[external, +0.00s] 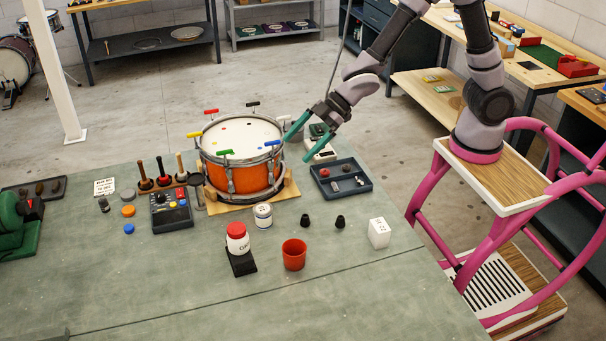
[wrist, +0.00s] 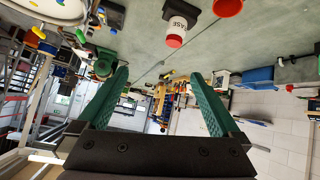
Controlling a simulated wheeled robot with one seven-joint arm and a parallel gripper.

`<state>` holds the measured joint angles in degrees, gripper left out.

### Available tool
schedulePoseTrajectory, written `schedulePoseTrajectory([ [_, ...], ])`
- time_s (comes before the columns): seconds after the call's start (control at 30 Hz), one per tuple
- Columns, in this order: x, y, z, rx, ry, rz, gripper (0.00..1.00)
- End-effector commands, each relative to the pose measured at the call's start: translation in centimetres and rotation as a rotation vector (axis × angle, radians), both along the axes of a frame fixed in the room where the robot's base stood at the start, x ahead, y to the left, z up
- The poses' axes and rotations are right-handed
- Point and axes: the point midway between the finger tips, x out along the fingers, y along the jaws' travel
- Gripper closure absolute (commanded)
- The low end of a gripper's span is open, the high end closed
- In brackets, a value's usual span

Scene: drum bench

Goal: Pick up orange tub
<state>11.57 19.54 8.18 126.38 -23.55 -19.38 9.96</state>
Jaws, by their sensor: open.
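The orange tub (external: 294,255) is a small open cup standing upright on the green bench, in front of the drum and right of a white jar with a red lid (external: 238,238). Part of the tub also shows at the top edge of the wrist view (wrist: 228,7). My gripper (external: 303,143) is open and empty, in the air by the right side of the drum, behind and above the tub. Its two green fingers stand wide apart in the wrist view (wrist: 163,95), with nothing between them.
An orange drum (external: 238,176) with coloured tuning keys stands on a wooden base. A dark tray (external: 340,182) with small items lies to its right. A white tin (external: 263,216), two small black pieces (external: 305,220) and a white block (external: 379,233) surround the tub. The front bench is clear.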

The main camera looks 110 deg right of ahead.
Motion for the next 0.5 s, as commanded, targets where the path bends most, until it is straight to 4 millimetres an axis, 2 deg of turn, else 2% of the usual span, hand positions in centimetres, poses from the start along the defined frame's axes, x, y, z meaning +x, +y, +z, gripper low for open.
schedulePoseTrajectory([
  [0.03,1.0,0.5,-2.7,0.011,-0.002,0.047,0.0],
  [0.2,3.3,3.1,-10.2,0.073,-0.057,0.219,0.0],
  [0.3,3.5,4.9,-14.4,0.132,-0.092,0.312,0.0],
  [0.4,3.2,6.6,-17.7,0.195,-0.129,0.389,0.0],
  [0.5,2.5,7.9,-20.0,0.248,-0.161,0.445,0.0],
])
